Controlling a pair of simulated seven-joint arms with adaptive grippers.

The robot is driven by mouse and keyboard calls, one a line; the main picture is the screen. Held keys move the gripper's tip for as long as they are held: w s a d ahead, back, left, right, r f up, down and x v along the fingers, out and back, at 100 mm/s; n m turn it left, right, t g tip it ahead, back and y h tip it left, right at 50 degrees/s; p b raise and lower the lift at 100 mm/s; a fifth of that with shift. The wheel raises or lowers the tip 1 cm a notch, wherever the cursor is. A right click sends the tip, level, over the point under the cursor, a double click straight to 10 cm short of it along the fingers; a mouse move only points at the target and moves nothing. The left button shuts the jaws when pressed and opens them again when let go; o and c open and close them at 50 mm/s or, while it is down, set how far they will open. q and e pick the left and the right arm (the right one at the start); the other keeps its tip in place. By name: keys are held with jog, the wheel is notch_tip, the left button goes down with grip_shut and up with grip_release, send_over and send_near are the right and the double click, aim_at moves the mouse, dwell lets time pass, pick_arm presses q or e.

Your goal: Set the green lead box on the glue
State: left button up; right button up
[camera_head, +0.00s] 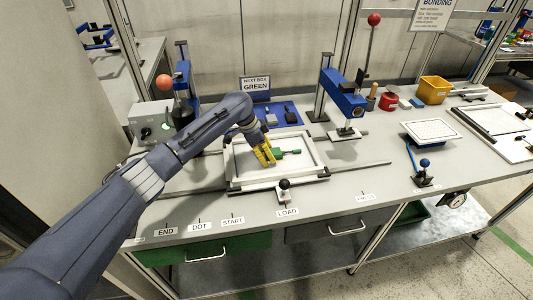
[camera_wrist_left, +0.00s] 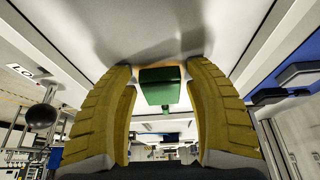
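The green lead box (camera_head: 280,154) is at the white framed tray (camera_head: 237,172) in the middle of the bench, with a short green part pointing right. My left gripper (camera_head: 265,154), with yellow fingers, is low over the tray beside it. In the left wrist view the green box (camera_wrist_left: 162,88) sits between the fingertips, with narrow gaps on both sides, so the fingers look open around it. A thin tan strip (camera_wrist_left: 150,66), possibly the glue, shows along the box's edge; most of it is hidden. I cannot tell whether the box touches it. My right gripper is not in view.
A black ball knob (camera_head: 284,184) stands at the tray's front edge. A blue mat (camera_head: 291,108) with dark parts and a "NEXT BOX GREEN" sign (camera_head: 255,85) are behind.

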pick_arm(q)
jog(key=shift+o, duration=0.2)
jog(key=shift+s+a+f, duration=0.1)
jog(key=shift+f, duration=0.1)
jog(key=shift+v, duration=4.1)
